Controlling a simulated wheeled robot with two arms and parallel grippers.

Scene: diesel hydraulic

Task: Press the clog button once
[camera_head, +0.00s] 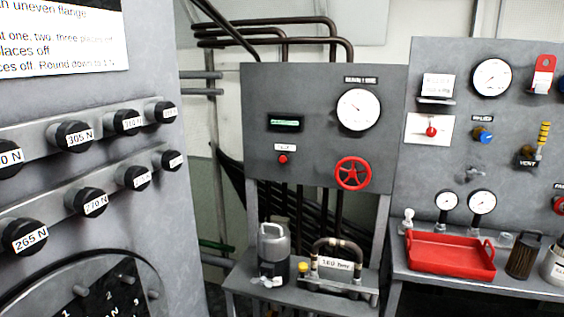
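A small red button (283,159) sits on the grey middle panel (320,100), under a small white label (285,147) too small to read. I cannot tell from its label whether this is the clog button. A second red button or knob (431,132) is on a white plate on the right panel. Neither of my grippers shows in this view.
The middle panel also holds a green-lit display (285,123), a gauge (358,110) and a red handwheel (352,173). Below, a grey canister (273,250) stands on a bench. A red tray (450,255) is at right. Knobs (73,136) protrude from the near left panel.

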